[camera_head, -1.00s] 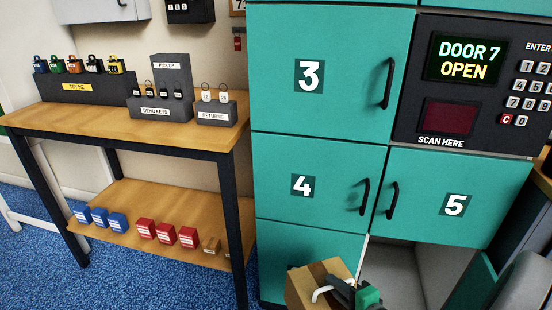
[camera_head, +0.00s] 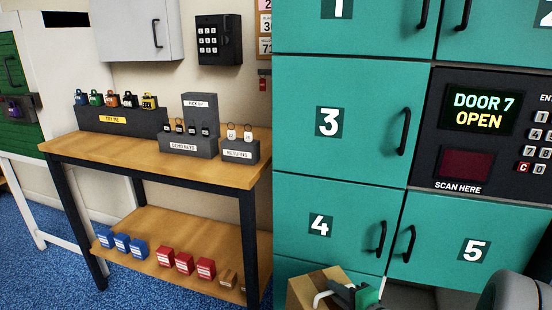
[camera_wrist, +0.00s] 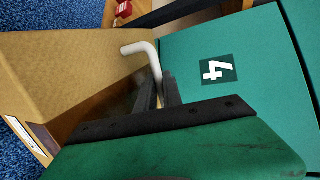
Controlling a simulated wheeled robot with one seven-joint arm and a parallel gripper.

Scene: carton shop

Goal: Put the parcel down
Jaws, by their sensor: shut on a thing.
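The parcel (camera_head: 312,286) is a brown cardboard box with a white bent handle. It shows at the bottom of the head view, in front of the teal locker doors below door 4. In the wrist view the parcel (camera_wrist: 75,85) fills the left side, with a white label at its lower left edge. My gripper (camera_head: 345,292) is shut on the white handle (camera_wrist: 146,55). The parcel's underside is out of view, so I cannot tell what is beneath it. The locker screen (camera_head: 480,110) reads "DOOR 7 OPEN".
Locker door 4 (camera_head: 345,225) and door 5 (camera_head: 480,240) are shut. A dark opening (camera_head: 415,297) shows below door 5. A wooden table (camera_head: 110,155) with key stands stands to the left; its lower shelf (camera_head: 165,225) holds blue and red boxes.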

